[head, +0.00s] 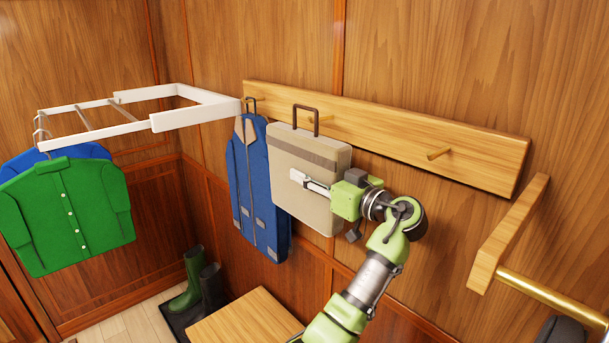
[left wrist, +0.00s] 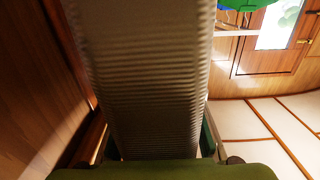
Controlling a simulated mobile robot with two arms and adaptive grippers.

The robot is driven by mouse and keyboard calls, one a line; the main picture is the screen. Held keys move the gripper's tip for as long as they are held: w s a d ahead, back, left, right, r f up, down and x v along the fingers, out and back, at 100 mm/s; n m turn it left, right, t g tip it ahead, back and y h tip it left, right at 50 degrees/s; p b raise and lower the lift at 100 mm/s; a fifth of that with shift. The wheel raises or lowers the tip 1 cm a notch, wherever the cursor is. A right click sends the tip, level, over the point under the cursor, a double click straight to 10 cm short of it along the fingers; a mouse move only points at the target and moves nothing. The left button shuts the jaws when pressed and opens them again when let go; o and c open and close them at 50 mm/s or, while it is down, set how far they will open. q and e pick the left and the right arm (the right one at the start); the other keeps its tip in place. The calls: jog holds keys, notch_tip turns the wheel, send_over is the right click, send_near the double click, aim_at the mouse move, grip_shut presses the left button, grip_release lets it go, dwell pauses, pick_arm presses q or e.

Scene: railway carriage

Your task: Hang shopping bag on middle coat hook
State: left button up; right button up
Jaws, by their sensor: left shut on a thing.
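The shopping bag (head: 303,186) is a beige, upright, box-like bag with a brown handle loop, seen in the head view in front of the wooden coat rack (head: 400,138). My left gripper (head: 316,186) is shut on it from the right, with a pale finger across its front face. The bag's ribbed side fills the middle of the left wrist view (left wrist: 145,75). The middle coat hook (head: 324,118) is a short wooden peg that shows beside the handle's right leg. I cannot tell whether the handle is around it or only in front. My right gripper is not in view.
A blue coat (head: 257,190) hangs from the left hook, close beside the bag. The right peg (head: 438,153) is empty. A white rail (head: 195,117) with a green shirt (head: 65,215) juts out at the left. A wooden seat (head: 245,322) and boots (head: 192,280) are below.

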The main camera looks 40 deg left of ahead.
pick_arm(q)
jog(key=shift+w+d+f+b, duration=0.1)
jog(key=shift+w+f+b, duration=0.25)
jog(key=shift+w+b, duration=0.3)
jog(key=shift+w+f+b, duration=0.35)
jog(key=shift+w+b, duration=0.25)
jog(key=shift+w+d+f+b, duration=0.1)
jog(key=shift+w+f+b, duration=0.25)
jog(key=shift+w+b, duration=0.3)
jog(key=o, duration=1.4)
jog(key=shift+o, duration=0.2)
jog(key=shift+f, duration=0.1)
jog(key=s+d, duration=0.1)
jog(key=d, duration=1.1)
